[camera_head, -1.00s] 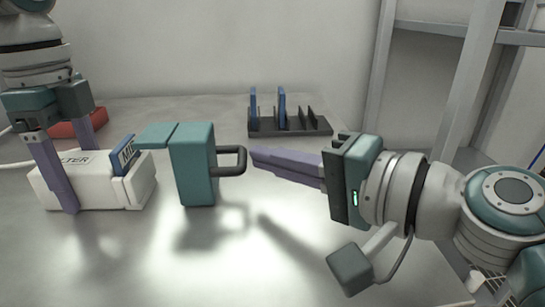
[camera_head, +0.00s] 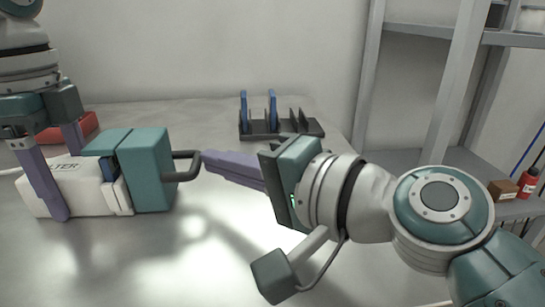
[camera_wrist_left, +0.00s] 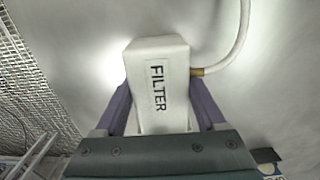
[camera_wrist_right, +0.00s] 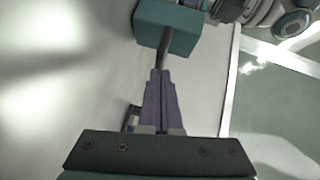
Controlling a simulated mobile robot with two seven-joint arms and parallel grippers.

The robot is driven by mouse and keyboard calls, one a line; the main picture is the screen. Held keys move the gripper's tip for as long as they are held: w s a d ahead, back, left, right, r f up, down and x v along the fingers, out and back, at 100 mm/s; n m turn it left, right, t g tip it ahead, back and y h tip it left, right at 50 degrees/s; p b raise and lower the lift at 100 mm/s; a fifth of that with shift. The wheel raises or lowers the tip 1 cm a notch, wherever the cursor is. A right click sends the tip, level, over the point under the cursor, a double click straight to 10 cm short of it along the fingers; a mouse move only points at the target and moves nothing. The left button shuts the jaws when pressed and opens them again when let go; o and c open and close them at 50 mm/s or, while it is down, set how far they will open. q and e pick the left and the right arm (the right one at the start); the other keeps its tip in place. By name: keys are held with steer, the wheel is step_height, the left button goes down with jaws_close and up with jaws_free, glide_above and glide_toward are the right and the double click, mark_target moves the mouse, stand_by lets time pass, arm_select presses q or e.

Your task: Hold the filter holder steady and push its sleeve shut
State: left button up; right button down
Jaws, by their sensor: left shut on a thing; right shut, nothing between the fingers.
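The white filter holder (camera_head: 85,195) lies on the bench at the left, its FILTER label facing up in the left wrist view (camera_wrist_left: 157,88). My left gripper (camera_head: 68,185) is shut on it, one finger on each side. The teal sleeve (camera_head: 148,175) is at the holder's right end, its top plate reaching over that end. Part of a blue piece (camera_head: 107,168) shows in the holder beside the sleeve. The sleeve's dark handle (camera_head: 190,165) points right. My right gripper (camera_head: 204,158) is shut and empty, fingertips at the handle; in the right wrist view (camera_wrist_right: 160,75) they look in contact with it.
A black rack (camera_head: 280,130) with blue plates stands at the back of the bench. A red object (camera_head: 82,127) lies behind my left gripper. A white hose (camera_wrist_left: 235,45) joins the holder. Metal shelving (camera_head: 455,80) stands at the right. The front of the bench is clear.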

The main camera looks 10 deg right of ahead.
steer(key=d, duration=0.4)
steer(key=shift+r, duration=0.3)
steer(key=v, duration=0.9)
steer(key=shift+s+d, duration=0.1)
steer(key=shift+s, duration=0.1)
arm_select(q)
steer(key=o, duration=1.5)
